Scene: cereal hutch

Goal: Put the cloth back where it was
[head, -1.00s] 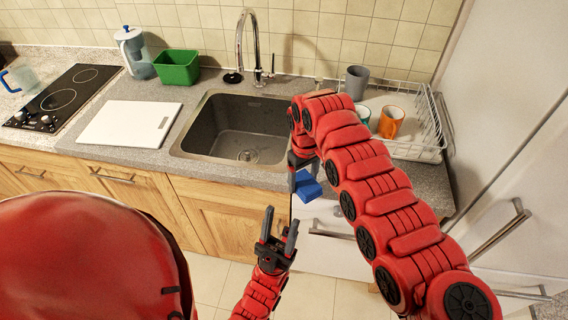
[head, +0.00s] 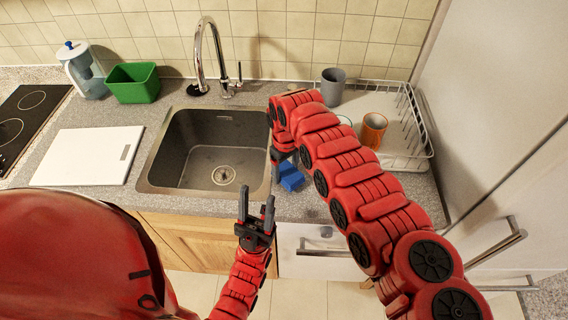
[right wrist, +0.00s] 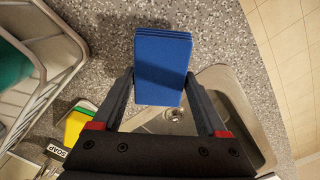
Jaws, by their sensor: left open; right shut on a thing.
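The folded blue cloth (head: 290,177) is held over the counter strip just right of the sink, near the front edge. My right gripper (head: 284,158) is shut on it, partly hidden by its own arm. In the right wrist view the cloth (right wrist: 162,55) sits between the two fingers, with a dark shadow beside it on the speckled counter. I cannot tell whether it touches the counter. My left gripper (head: 257,197) is open and empty, pointing up in front of the counter below the sink.
The sink (head: 165,165) lies left of the cloth. The dish rack (head: 405,163) with a grey cup (head: 332,87) and orange cup (head: 373,130) stands at the right. A yellow-green sponge (right wrist: 76,123) and a soap label (right wrist: 55,151) show in the wrist view. A white board (head: 88,156) lies left.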

